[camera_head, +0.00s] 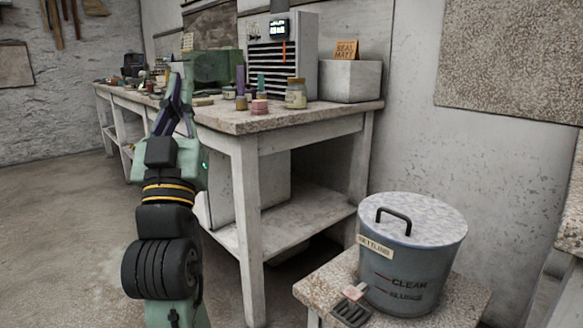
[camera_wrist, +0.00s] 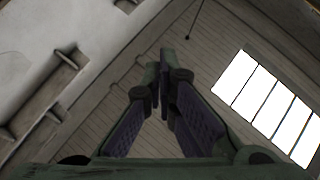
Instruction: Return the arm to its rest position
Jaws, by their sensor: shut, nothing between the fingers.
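My gripper (camera_head: 175,84) is raised at the left of the head view, pointing up on my upright green and black arm. Its fingers are shut with nothing between them. In the wrist view the fingertips (camera_wrist: 163,62) come together in the middle of the picture, in front of a plank ceiling. In the head view the gripper stands in front of the left part of the long workbench (camera_head: 290,128); I cannot tell how far it is from the bench.
The bench holds jars (camera_head: 296,93), a grey vented unit (camera_head: 303,50) and a white box (camera_head: 350,82). A lidded metal bin (camera_head: 412,285) stands on a low table (camera_head: 325,287) at right. Open floor (camera_head: 60,220) lies at left. A bright window (camera_wrist: 265,100) shows overhead.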

